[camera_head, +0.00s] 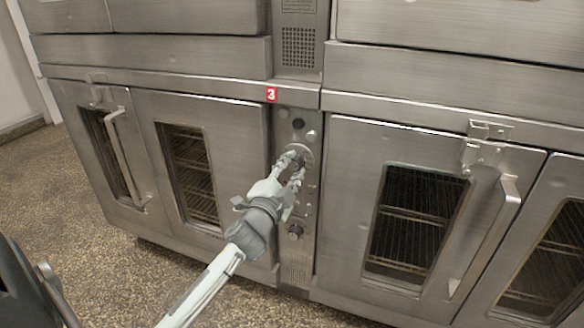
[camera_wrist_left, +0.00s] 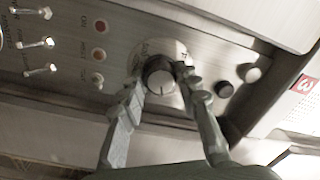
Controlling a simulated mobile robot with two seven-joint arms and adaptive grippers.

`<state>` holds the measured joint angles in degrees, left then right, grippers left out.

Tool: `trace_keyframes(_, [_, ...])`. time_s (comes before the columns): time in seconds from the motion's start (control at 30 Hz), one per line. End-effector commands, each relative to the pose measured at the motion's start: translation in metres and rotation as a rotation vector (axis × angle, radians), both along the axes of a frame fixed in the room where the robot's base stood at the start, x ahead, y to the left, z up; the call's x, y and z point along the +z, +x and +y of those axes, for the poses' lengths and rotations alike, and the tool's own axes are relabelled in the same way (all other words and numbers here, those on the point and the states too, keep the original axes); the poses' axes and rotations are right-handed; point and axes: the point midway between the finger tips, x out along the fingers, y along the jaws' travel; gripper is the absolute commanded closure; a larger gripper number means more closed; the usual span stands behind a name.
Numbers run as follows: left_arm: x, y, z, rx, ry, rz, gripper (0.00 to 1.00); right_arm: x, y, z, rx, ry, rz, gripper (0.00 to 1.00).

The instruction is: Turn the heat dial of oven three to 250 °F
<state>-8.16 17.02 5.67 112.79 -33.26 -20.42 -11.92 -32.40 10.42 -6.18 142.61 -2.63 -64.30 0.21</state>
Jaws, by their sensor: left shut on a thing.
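The oven with the red label 3 (camera_head: 272,94) has a narrow vertical control panel (camera_head: 310,205) between its glass-windowed doors. My left gripper (camera_head: 294,160) reaches the upper part of this panel, with its fingers at the round dial plate. In the left wrist view the heat dial (camera_wrist_left: 160,76) is a dark-rimmed knob with a pale face and a short dark mark at its lower edge. The fingers of my left gripper (camera_wrist_left: 162,82) are shut on it from both sides. The scale around the dial is too blurred to read. My right gripper does not show.
A black knob (camera_wrist_left: 223,89) and a pale round knob (camera_wrist_left: 252,74) sit beside the dial. Lights (camera_wrist_left: 100,54) and toggle switches (camera_wrist_left: 36,42) lie on the other side. A door handle (camera_head: 490,235) juts out at the right. Speckled floor (camera_head: 60,200) is clear at the left.

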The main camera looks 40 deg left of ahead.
Motion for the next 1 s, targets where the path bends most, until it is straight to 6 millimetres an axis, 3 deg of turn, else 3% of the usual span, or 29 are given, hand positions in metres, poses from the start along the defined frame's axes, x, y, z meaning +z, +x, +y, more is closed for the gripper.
trace_keyframes(0.03, [0.001, 0.0, -0.001, -0.002, 0.0, -0.002, 0.97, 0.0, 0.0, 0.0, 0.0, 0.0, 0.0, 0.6])
trace_keyframes(0.07, [0.001, 0.0, -0.001, -0.002, 0.0, -0.002, 0.66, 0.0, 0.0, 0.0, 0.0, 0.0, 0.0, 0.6])
trace_keyframes(0.2, [0.001, 0.0, 0.0, -0.001, 0.0, -0.002, 0.48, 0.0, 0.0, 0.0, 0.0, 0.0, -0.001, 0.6])
trace_keyframes(0.6, [-0.001, -0.007, -0.002, -0.001, -0.002, 0.0, 0.47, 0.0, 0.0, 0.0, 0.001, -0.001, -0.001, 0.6])
trace_keyframes(1.0, [-0.004, -0.083, -0.021, 0.0, -0.002, 0.002, 0.47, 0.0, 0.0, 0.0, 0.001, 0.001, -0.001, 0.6])
